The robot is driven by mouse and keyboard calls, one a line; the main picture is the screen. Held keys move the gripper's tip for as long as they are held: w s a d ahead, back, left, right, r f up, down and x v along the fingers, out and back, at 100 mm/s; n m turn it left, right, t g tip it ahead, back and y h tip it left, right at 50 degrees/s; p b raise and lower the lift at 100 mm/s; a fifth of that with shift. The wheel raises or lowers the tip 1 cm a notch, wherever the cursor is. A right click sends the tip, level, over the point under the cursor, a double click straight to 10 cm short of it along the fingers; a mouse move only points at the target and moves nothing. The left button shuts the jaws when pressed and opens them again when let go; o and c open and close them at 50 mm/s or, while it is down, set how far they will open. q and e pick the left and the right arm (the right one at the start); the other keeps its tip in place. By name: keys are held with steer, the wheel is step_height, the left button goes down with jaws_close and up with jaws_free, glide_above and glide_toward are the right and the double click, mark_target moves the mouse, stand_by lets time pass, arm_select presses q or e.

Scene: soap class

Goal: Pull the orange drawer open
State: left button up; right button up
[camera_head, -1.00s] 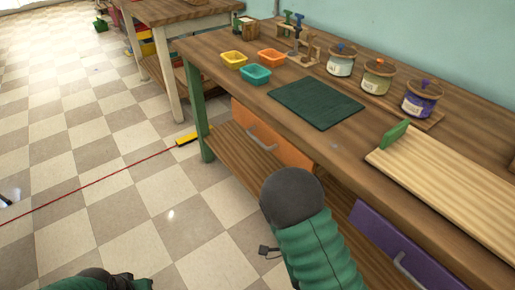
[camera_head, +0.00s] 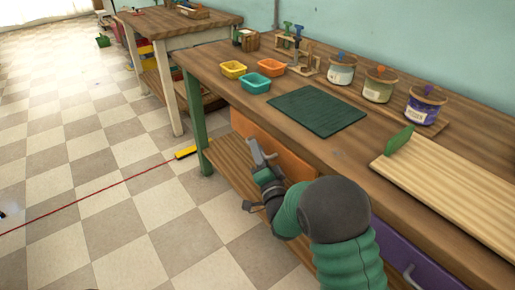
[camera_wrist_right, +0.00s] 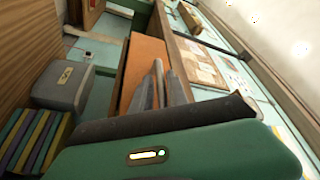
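The orange drawer (camera_head: 285,152) sits under the wooden bench top and appears closed. Its grey bar handle (camera_head: 272,156) is on the front, partly covered by my right gripper (camera_head: 258,160). The grey fingers are at the handle in the head view. Whether they touch it or are around it cannot be told. In the right wrist view, the fingers (camera_wrist_right: 158,88) point along the orange drawer (camera_wrist_right: 147,55), with little gap showing between them. My left gripper is not in view.
A purple drawer (camera_head: 405,252) is at the lower right, beside my right arm. The bench top (camera_head: 225,82) holds yellow, orange and teal trays, a green mat (camera_head: 318,110), jars and a light board (camera_head: 450,185). A lower shelf (camera_head: 232,165) lies under the drawer.

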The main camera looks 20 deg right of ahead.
steer(key=shift+w, duration=0.1)
jaws_close()
steer(key=shift+f, duration=0.15)
stand_by(1.3)
